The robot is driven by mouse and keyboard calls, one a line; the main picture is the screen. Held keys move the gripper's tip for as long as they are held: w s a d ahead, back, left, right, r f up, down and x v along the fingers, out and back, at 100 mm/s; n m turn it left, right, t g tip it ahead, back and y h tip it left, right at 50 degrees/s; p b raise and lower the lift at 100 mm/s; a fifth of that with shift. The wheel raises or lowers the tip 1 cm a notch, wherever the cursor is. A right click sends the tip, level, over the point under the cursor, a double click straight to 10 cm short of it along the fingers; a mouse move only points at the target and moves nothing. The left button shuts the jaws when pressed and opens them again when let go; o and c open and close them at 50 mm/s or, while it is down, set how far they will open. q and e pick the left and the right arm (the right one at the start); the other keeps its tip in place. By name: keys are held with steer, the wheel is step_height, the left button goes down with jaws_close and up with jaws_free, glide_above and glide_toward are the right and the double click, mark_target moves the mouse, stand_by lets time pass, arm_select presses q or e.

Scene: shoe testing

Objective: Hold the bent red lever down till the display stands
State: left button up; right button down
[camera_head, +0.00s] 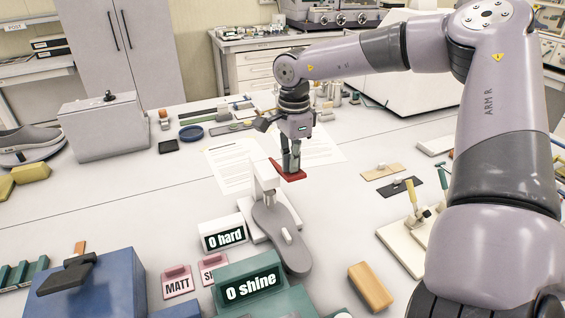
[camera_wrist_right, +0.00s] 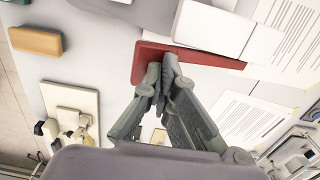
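The red lever (camera_head: 290,174) sticks out behind the white head of the hardness tester (camera_head: 265,185). In the right wrist view the lever (camera_wrist_right: 205,57) is a flat red bar with a wider end at the left. My right gripper (camera_head: 291,168) points down at the lever, its fingers together. In the wrist view its fingertips (camera_wrist_right: 162,68) overlap the lever's wide end; whether they press on it I cannot tell. The tester's display (camera_head: 226,237) reads "0 hard". A grey shoe sole (camera_head: 282,238) lies under the tester head. My left gripper is out of view.
A green unit with a display (camera_head: 252,288) reading "0 shine" and pink cards (camera_head: 177,281) stand in front. A tan block (camera_head: 370,287) lies to the right. A white plate with small levers (camera_head: 404,245) is further right. Papers (camera_head: 230,165) lie behind the tester.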

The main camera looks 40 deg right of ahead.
mark_target(292, 176)
steer(key=shift+f+b, duration=1.8)
steer(key=shift+f, duration=0.4)
stand_by(0.5)
step_height(292, 176, up, 12)
steer(key=p, duration=0.7)
stand_by(1.0)
steer(key=shift+r, duration=0.1)
stand_by(0.3)
